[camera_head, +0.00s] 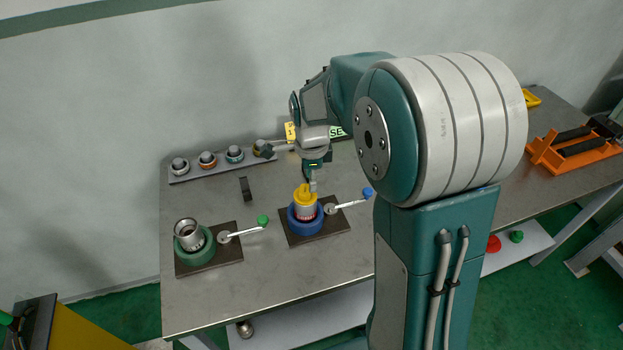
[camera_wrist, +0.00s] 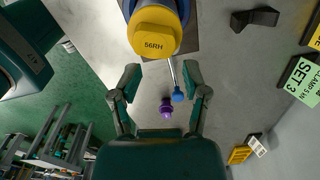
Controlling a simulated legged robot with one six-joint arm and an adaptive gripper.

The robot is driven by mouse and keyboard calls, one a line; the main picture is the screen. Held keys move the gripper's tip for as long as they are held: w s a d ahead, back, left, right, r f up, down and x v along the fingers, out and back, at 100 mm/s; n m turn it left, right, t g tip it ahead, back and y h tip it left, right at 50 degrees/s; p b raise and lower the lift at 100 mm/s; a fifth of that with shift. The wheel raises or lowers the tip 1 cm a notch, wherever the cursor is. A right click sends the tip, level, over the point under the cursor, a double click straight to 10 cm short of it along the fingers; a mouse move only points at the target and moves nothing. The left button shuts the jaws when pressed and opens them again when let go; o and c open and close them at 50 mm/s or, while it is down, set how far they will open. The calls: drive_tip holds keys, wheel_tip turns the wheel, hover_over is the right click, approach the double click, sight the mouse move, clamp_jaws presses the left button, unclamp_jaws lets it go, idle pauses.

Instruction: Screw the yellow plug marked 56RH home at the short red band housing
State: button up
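The yellow plug (camera_head: 305,194) sits upright on top of a short housing with a red band (camera_head: 305,211), clamped in the blue pipe vise (camera_head: 291,222). In the wrist view the yellow plug (camera_wrist: 154,30) shows its 56RH mark, and the blue vise is partly hidden behind it. My gripper (camera_wrist: 162,68) is open and empty, with its two fingers spread. The plug lies just past the fingertips, apart from them. In the head view my gripper (camera_head: 312,176) is just above the plug. How deep the plug sits is hard to tell.
A green vise (camera_head: 189,245) holding an open silver housing (camera_head: 188,232) stands at left. Vise handles end in green (camera_head: 263,221) and blue (camera_head: 368,193) knobs. A rack (camera_head: 217,165) with several fittings is behind. A dark block (camera_head: 246,188) lies on the table. An orange tray (camera_head: 575,158) is far right.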

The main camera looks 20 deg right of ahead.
sight(298, 197)
drive_tip(key=n, duration=0.3)
drive_tip(key=shift+w+n, duration=0.3)
drive_tip(key=shift+n, duration=0.1)
drive_tip(key=n, duration=0.4)
drive_tip(key=shift+w+a+n, duration=0.25)
drive_tip(key=shift+n, duration=0.15)
drive_tip(key=n, duration=0.4)
drive_tip(key=shift+w+a+n, duration=0.2)
drive_tip(key=shift+a+n, duration=0.1)
drive_tip(key=n, duration=0.4)
drive_tip(key=shift+a+n, duration=0.35)
drive_tip(key=shift+n, duration=0.05)
drive_tip(key=n, duration=0.4)
drive_tip(key=shift+s+a+n, duration=0.1)
drive_tip(key=shift+a+n, duration=0.2)
drive_tip(key=shift+a, duration=0.05)
drive_tip(key=n, duration=0.4)
drive_tip(key=shift+s+a, duration=0.2)
drive_tip(key=shift+s, duration=0.05)
drive_tip(key=n, duration=0.4)
drive_tip(key=shift+s+a+n, duration=0.15)
drive_tip(key=shift+s+n, duration=0.1)
drive_tip(key=shift+n, duration=0.15)
drive_tip(key=shift+s+n, duration=0.25)
drive_tip(key=shift+n, duration=1.45)
